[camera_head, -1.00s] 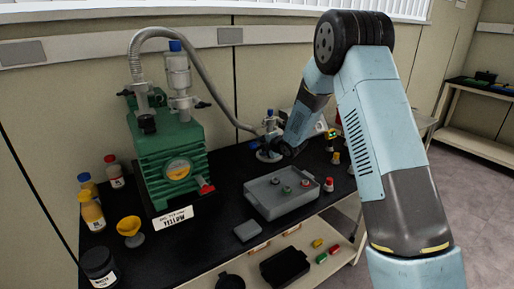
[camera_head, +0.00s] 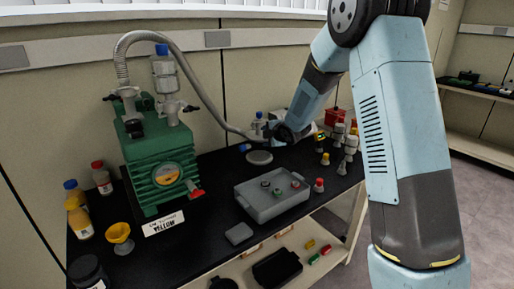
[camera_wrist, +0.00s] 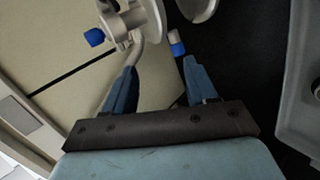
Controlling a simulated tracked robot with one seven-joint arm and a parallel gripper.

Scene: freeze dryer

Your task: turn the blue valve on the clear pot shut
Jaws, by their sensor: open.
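The clear pot (camera_head: 258,126) is at the back of the black bench, at the end of the grey hose, above a pale round disc (camera_head: 259,157). A small blue part (camera_head: 245,148) shows low on its left. In the wrist view, a white round fitting (camera_wrist: 138,17) carries one blue knob (camera_wrist: 94,37) on its left. A second blue knob (camera_wrist: 176,45) lies just beyond the fingertips, nearer the right finger. I cannot tell which one is the valve. My gripper (camera_wrist: 160,65) is open with nothing between its fingers. In the head view, my wrist partly covers the pot's right side.
The green pump (camera_head: 160,170) stands left, with its hose (camera_head: 195,75) arching to the pot. A grey tray (camera_head: 272,200) with small stoppers lies in front. Several small bottles (camera_head: 348,150) and a red box (camera_head: 335,117) stand right of my wrist.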

